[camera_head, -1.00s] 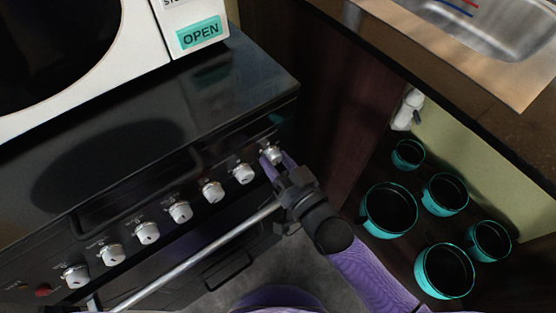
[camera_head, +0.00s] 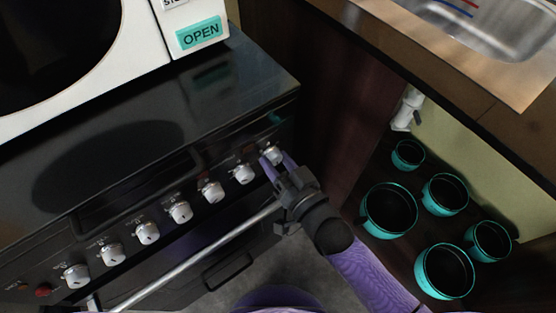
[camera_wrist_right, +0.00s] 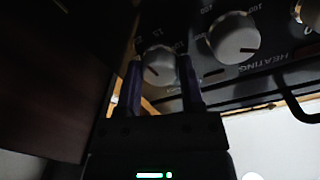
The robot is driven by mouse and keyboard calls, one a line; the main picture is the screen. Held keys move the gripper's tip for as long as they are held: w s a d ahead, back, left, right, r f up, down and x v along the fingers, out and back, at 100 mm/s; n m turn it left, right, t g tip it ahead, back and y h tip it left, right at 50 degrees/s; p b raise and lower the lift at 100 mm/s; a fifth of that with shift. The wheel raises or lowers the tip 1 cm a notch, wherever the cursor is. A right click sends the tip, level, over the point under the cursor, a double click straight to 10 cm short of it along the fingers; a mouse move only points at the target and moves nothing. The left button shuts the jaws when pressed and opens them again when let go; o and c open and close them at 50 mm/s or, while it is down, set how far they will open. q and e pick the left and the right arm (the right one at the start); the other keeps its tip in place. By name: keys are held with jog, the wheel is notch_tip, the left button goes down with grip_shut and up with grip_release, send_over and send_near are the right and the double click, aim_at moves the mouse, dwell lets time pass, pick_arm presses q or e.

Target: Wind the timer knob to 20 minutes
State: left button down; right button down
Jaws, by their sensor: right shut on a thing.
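The timer knob (camera_head: 272,154) is the white knob at the right end of the row on the black oven's front panel (camera_head: 205,160). It also shows in the right wrist view (camera_wrist_right: 158,66), with a dark pointer mark on its face and numbers around it. My right gripper (camera_head: 274,163) has its two purple fingers on either side of this knob. In the right wrist view the fingers (camera_wrist_right: 160,80) are shut on it. The exact pointer reading is too dark to tell. My left gripper is not in view.
Several other white knobs (camera_head: 179,211) run leftward along the panel, above a metal oven handle (camera_head: 195,262). A white microwave (camera_head: 150,50) stands on the oven top. Several teal pots (camera_head: 388,209) sit at the right below a sink counter (camera_head: 500,95).

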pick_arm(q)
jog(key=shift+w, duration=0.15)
pick_arm(e)
jog(key=shift+c, duration=2.3)
grip_release()
jog(key=shift+o, duration=1.1)
jog(key=shift+s, duration=0.1)
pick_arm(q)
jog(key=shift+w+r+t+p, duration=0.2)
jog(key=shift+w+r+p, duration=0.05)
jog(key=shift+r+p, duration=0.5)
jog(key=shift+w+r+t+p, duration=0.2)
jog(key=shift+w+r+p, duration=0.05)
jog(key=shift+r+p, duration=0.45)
pick_arm(e)
jog(key=v, duration=1)
